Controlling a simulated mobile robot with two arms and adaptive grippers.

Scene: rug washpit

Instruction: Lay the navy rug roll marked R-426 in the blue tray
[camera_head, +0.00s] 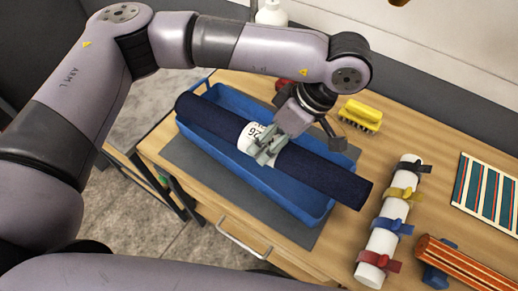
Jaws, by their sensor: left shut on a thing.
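The navy rug roll (212,118) has a white label band (249,135) around its middle, with dark characters partly covered by the gripper. My left gripper (268,147) is shut on the roll at this band. The roll is held slantwise over the blue tray (243,172), with its right end reaching past the tray's right end and its left end at the tray's left rim. The roll looks higher than the rim; whether it touches the tray I cannot tell. The tray lies on a grey mat (188,153) on the wooden table. My right gripper is not in view.
A yellow brush (361,115) stands behind the tray. To the right are a white roll (382,240) with coloured straps, an orange striped roll (462,262) on a blue support and a striped panel (488,195). A white bottle (271,14) stands at the back.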

